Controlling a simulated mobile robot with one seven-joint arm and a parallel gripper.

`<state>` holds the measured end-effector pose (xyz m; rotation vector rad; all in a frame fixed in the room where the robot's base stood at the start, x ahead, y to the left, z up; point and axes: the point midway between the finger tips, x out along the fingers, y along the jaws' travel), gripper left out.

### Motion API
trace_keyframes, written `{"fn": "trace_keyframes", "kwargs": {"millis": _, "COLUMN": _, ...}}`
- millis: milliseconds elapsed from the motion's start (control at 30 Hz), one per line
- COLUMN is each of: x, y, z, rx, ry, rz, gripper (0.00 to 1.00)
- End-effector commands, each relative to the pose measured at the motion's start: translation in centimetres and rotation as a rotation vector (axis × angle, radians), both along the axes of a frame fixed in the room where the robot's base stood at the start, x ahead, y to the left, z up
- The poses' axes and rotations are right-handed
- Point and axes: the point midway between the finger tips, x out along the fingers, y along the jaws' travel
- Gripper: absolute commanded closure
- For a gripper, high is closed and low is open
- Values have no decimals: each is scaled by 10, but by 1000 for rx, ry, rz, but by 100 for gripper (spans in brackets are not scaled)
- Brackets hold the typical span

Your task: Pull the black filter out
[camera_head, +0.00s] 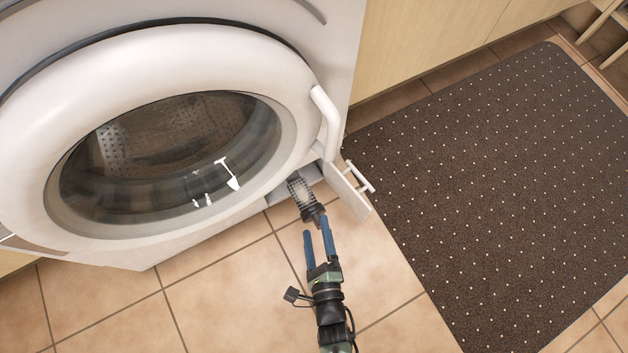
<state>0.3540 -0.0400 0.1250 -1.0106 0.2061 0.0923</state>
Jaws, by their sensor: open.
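The black filter (303,194), with a mesh-like body and a darker front end, shows at the small opening low on the washing machine's front. Much of its length is visible, and its front end points toward my gripper. I cannot tell how much of it is still inside. My gripper (316,227) has two blue fingers, spread apart with nothing held between them. The fingertips are just in front of the filter's front end; the right finger is very close to it, and I cannot tell whether they touch.
The small white flap (345,190) stands open just right of the filter. The washing machine (110,248) has its round door above, with a white handle (326,122). A dark dotted mat (490,190) lies to the right. The tiled floor (220,300) is clear left of my arm.

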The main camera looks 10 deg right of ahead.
Motion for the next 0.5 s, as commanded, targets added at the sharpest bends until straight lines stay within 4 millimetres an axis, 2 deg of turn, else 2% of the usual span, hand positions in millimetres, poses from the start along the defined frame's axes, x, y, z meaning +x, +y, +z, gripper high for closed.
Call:
{"fn": "trace_keyframes", "kwargs": {"millis": 33, "x": -14, "y": 1, "z": 7, "rx": 0, "ry": 5, "rz": 1, "gripper": 14}}
{"fn": "trace_keyframes", "kwargs": {"millis": 200, "x": -51, "y": 1, "z": 14, "rx": -1, "ry": 6, "rz": 2, "gripper": 14}}
{"fn": "trace_keyframes", "kwargs": {"millis": 400, "x": -81, "y": 1, "z": 19, "rx": -1, "ry": 3, "rz": 1, "gripper": 14}}
{"fn": "trace_keyframes", "kwargs": {"millis": 500, "x": -88, "y": 1, "z": 20, "rx": 0, "ry": 3, "rz": -1, "gripper": 14}}
